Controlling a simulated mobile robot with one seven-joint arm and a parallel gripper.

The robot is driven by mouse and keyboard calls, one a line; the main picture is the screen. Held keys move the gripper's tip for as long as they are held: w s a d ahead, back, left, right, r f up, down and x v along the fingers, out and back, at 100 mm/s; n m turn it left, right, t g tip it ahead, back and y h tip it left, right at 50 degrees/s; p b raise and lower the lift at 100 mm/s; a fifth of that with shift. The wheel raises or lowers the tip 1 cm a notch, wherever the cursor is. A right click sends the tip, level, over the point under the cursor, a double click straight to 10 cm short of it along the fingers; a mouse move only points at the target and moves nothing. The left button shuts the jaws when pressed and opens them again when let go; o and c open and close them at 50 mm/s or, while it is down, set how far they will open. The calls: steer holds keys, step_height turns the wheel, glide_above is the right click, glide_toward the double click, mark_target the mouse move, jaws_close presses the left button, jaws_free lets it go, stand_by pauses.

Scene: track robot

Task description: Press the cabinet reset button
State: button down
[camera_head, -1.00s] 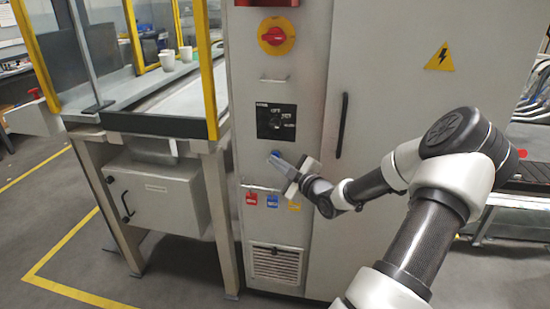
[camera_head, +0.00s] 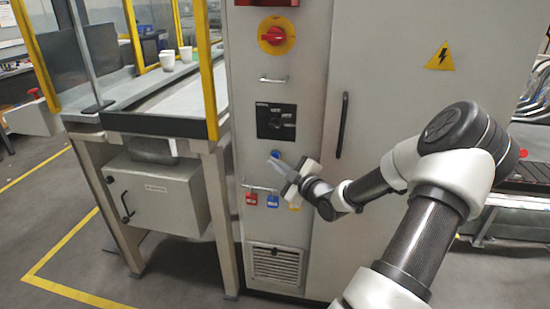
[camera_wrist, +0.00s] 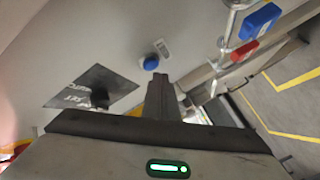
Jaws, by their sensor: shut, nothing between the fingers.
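The blue reset button (camera_head: 275,154) sits on the narrow grey cabinet panel (camera_head: 300,70), below the black selector plate (camera_head: 276,121). In the wrist view the button (camera_wrist: 151,63) shows just beyond and left of my fingertips. My gripper (camera_head: 270,162) is shut and empty, its tips just below the button in the head view. In the wrist view my gripper (camera_wrist: 161,78) points toward the panel. A gap between tips and button shows there, and I cannot tell its depth exactly.
Red (camera_head: 252,198) and blue (camera_head: 272,201) padlocks hang from a rail below the button, and a yellow one is partly hidden by my gripper. A red rotary switch (camera_head: 275,36) and a small handle (camera_head: 273,80) are above. A long black door handle (camera_head: 342,125) is to the right.

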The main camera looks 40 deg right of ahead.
steer(key=shift+s+a, duration=0.15)
steer(key=shift+a, duration=0.05)
steer(key=shift+s+a, duration=1.6)
steer(key=shift+a, duration=0.2)
steer(key=shift+a, duration=0.1)
